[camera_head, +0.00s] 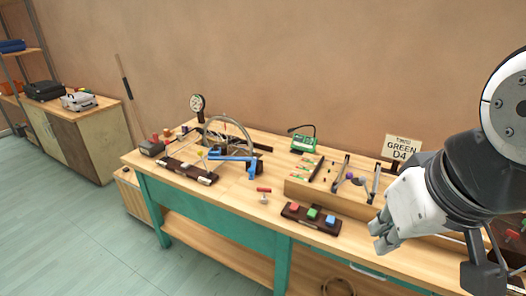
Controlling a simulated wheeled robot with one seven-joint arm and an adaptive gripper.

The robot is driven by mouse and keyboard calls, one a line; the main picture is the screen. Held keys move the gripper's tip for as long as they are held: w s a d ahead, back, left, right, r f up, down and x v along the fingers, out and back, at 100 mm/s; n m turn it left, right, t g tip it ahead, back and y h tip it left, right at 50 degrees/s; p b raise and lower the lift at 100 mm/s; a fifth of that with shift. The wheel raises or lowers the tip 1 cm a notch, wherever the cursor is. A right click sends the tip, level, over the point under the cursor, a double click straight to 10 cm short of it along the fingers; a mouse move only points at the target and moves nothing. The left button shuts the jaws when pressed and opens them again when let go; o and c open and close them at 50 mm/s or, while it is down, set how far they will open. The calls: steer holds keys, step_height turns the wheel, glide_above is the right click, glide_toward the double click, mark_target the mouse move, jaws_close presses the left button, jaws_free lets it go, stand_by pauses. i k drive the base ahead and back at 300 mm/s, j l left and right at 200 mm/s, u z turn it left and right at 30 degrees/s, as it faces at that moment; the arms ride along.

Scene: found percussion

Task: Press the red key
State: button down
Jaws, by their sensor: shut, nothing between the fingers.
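The red key (294,208) is the leftmost of three coloured keys on a dark brown block (325,227) near the front edge of the workbench. A green key (312,213) is in the middle and a blue key (331,219) is at the right. My gripper (379,238) is at the right, pointing left, to the right of the block in the picture and apart from it. It is shut and empty. The red key is in plain view. I cannot tell the gripper's exact height above the bench.
The wooden workbench (240,196) has green legs. A small red-topped item (264,191) lies left of the key block. A wooden tray (323,200) with rods is behind it. A blue clamp-like tool (235,160) and a hoop stand further left.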

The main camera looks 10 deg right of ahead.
mark_target(294, 206)
steer(key=i+j+z, duration=0.15)
steer(key=j+z, duration=0.25)
steer(key=j, duration=0.45)
steer(key=j+z, duration=0.35)
steer(key=j, duration=0.5)
steer(key=k+j+z, duration=0.1)
steer(key=j+z, duration=0.3)
steer(key=j, duration=0.5)
